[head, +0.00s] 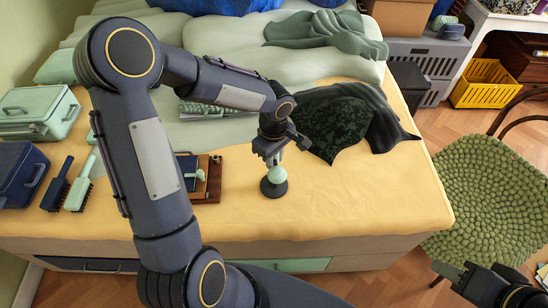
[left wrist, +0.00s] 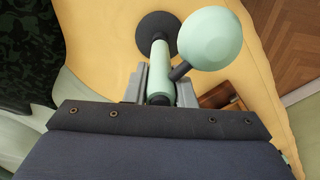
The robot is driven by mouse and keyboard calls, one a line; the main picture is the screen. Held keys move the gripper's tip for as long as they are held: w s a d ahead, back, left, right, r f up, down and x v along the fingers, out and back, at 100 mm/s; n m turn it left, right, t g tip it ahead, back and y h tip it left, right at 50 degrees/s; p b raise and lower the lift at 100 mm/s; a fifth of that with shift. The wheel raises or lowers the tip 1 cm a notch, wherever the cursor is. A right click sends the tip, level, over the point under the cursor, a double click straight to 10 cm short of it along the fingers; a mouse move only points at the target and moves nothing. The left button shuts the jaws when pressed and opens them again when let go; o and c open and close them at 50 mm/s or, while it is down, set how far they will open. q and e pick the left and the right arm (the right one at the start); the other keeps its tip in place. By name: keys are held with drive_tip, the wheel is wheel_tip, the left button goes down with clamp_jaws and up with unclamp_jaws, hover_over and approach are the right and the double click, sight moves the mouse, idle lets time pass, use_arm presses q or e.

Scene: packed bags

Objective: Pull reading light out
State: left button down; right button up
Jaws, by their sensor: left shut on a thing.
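The reading light has a mint ball head (head: 276,174), a mint stem and a round dark base (head: 273,188). In the head view it is upright over the yellow bed cover, outside the dark camouflage bag (head: 341,121). I cannot tell whether its base touches the cover. My left gripper (head: 271,158) is shut on the light's upper stem. In the left wrist view the stem (left wrist: 160,72) lies between the two grey fingers, with the ball (left wrist: 208,38) beside it and the base (left wrist: 152,30) beyond. My right gripper (head: 458,274) is at the lower right, away from the bed; its jaw gap is unclear.
A brown wooden item (head: 214,180) lies close left of the light. Two brushes (head: 80,185), a blue case (head: 20,175) and a mint case (head: 38,112) are further left. The cover's front right is clear. A green chair (head: 490,190) stands right of the bed.

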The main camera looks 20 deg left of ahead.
use_arm(q)
drive_tip(key=shift+r+p, duration=0.8)
drive_tip(key=shift+r, duration=0.65)
drive_tip(key=shift+f, duration=0.1)
